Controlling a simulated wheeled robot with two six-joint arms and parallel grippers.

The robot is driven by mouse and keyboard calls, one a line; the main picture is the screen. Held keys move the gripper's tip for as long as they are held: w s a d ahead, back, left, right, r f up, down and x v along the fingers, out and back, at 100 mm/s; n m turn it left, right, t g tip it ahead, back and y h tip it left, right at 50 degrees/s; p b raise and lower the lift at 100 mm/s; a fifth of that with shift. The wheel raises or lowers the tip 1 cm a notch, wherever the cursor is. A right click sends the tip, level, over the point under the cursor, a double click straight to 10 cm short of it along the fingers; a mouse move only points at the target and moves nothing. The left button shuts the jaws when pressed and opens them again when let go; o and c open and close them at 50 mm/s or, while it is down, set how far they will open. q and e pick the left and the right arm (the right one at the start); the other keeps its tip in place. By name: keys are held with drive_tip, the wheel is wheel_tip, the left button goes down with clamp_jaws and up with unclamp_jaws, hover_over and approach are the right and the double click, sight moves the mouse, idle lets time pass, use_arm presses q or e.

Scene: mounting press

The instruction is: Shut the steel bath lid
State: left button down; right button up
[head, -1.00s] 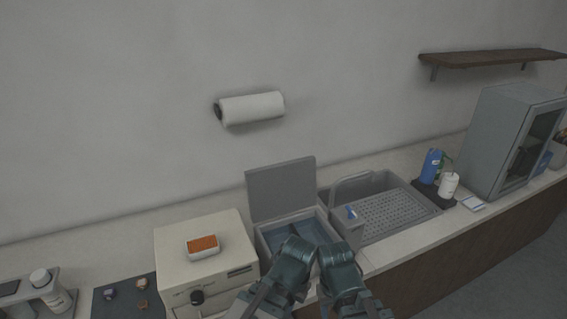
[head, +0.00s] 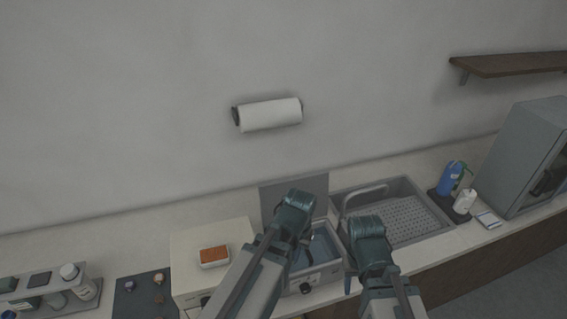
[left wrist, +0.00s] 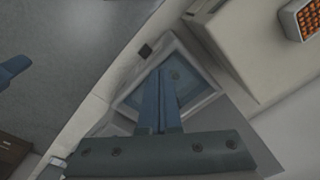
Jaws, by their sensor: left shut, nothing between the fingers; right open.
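The steel bath (head: 327,243) is a grey box with a blue inside, on the counter. Its flat grey lid (head: 318,184) stands upright at the back, so the bath is open. My left gripper (head: 299,196) is raised in front of the lid and hides part of it; whether they touch cannot be told. In the left wrist view my left gripper (left wrist: 167,80) has its fingers together and empty, with the bath (left wrist: 202,92) beyond them. My right gripper (head: 366,222) is at the bath's right, in front of the sink; its fingertips are hard to make out.
A cream machine (head: 187,245) with a white dish of orange grains (head: 214,256) stands left of the bath. A grey sink (head: 424,197) with a tap (head: 362,191) is at the right. A paper roll (head: 270,114) hangs on the wall above.

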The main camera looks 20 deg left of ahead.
use_arm(q)
drive_tip(key=w+a+r+n+t+p, duration=0.1)
drive_tip(key=w+a+r+n+p, duration=0.1)
drive_tip(key=w+a+r+p, duration=0.4)
drive_tip(key=w+a+r+n+p, duration=0.15)
drive_tip(key=w+r, duration=0.25)
drive_tip(key=w, duration=0.4)
drive_tip(key=w+a+n, duration=0.2)
drive_tip(key=w+a, duration=0.1)
drive_tip(key=w, duration=0.5)
drive_tip(key=w+a+n+t+y, duration=0.1)
drive_tip(key=w+a+n, duration=0.1)
drive_tip(key=w, duration=0.6)
drive_tip(key=shift+a+n+t+y, duration=0.3)
drive_tip(key=shift+a+n, duration=0.05)
drive_tip(key=shift+a, duration=0.05)
use_arm(e)
wheel_tip(320, 180, up, 9)
use_arm(q)
drive_tip(key=shift+b, duration=0.3)
wheel_tip(320, 180, down, 8)
drive_tip(key=b, duration=0.7)
drive_tip(key=shift+s+d+b, duration=0.25)
drive_tip(key=shift+s+b, duration=0.15)
use_arm(e)
wheel_tip(320, 180, down, 8)
drive_tip(key=shift+r, duration=0.15)
